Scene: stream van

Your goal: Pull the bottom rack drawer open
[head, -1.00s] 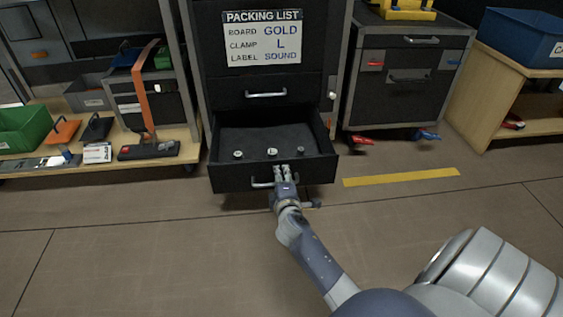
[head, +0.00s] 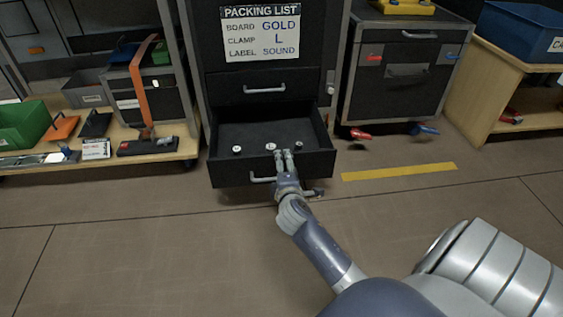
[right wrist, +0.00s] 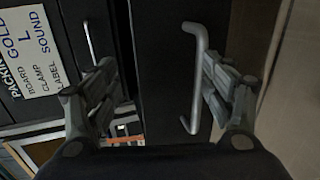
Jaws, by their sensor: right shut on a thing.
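The bottom rack drawer (head: 226,173) is black and stands pulled out of the dark rack, its inside showing from above. Its silver handle (head: 262,180) is on the front face, partly covered by my gripper. My right gripper (head: 284,156) is at the drawer front and is shut on this handle. In the right wrist view the handle (right wrist: 196,78) lies between the two fingers of the gripper (right wrist: 160,95), nearer the right-hand finger. My left gripper is not in view.
Several small pale round pieces, such as one by the left (head: 237,149), lie in the drawer. A closed drawer (head: 250,103) with a packing list sign (head: 261,33) sits above. A low wooden shelf (head: 180,153) is at left, a dark cabinet (head: 400,75) at right. Floor in front is clear.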

